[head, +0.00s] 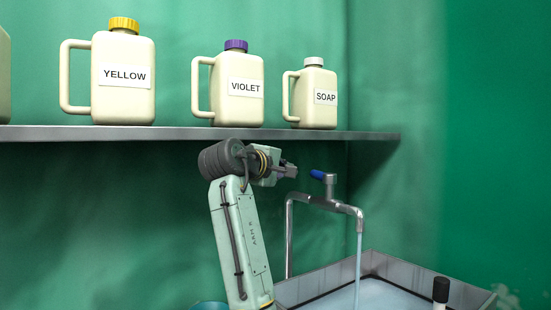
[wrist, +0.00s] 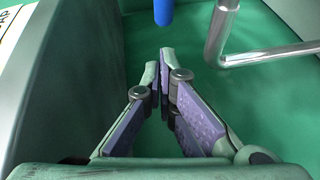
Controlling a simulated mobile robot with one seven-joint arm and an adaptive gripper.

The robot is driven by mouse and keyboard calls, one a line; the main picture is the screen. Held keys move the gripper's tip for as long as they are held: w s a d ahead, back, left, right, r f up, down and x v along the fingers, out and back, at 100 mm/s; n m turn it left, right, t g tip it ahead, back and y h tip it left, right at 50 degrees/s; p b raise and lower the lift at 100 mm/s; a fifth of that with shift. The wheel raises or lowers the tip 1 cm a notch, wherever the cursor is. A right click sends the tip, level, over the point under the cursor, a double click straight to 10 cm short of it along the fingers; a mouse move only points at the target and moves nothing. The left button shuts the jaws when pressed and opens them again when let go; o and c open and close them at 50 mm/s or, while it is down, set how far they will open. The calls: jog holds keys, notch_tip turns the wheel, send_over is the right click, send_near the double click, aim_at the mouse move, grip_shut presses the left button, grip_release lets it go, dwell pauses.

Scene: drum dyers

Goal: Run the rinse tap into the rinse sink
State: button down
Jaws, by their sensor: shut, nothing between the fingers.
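The rinse tap (head: 325,205) is a chrome spout with a blue-tipped lever (head: 317,174) on top. A pale blue stream of water (head: 359,248) runs from its spout down into the rinse sink (head: 388,270), a metal basin at the lower right with pale water in it. My gripper (head: 291,171) is just left of the blue lever tip, with a small gap between them in the head view. In the wrist view, my gripper (wrist: 166,62) is shut and empty, its fingertips together. The blue lever tip (wrist: 163,10) shows beyond them at the top edge, and the chrome pipe (wrist: 222,40) is to the right.
A shelf (head: 180,133) runs above my arm. It holds jugs labelled yellow (head: 124,85), violet (head: 236,95) and soap (head: 315,100). A dark bottle-like thing with a white lower part (head: 440,292) stands at the sink's front right. Green wall lies behind.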

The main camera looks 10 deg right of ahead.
jog(key=shift+w+d+f+p, duration=0.1)
jog(key=shift+d+f+p, duration=0.1)
jog(key=shift+d, duration=0.55)
jog(key=shift+w+d+f+p, duration=0.15)
jog(key=shift+d+p, duration=0.1)
jog(key=shift+d, duration=0.45)
jog(key=shift+w+d+f+p, duration=0.1)
jog(key=shift+d+p, duration=0.1)
jog(key=shift+d, duration=0.55)
jog(key=shift+w, duration=0.1)
jog(key=shift+w+d+m+g+h, duration=0.1)
jog(key=shift+d+m+g+h, duration=0.1)
jog(key=shift+m+g+h, duration=0.2)
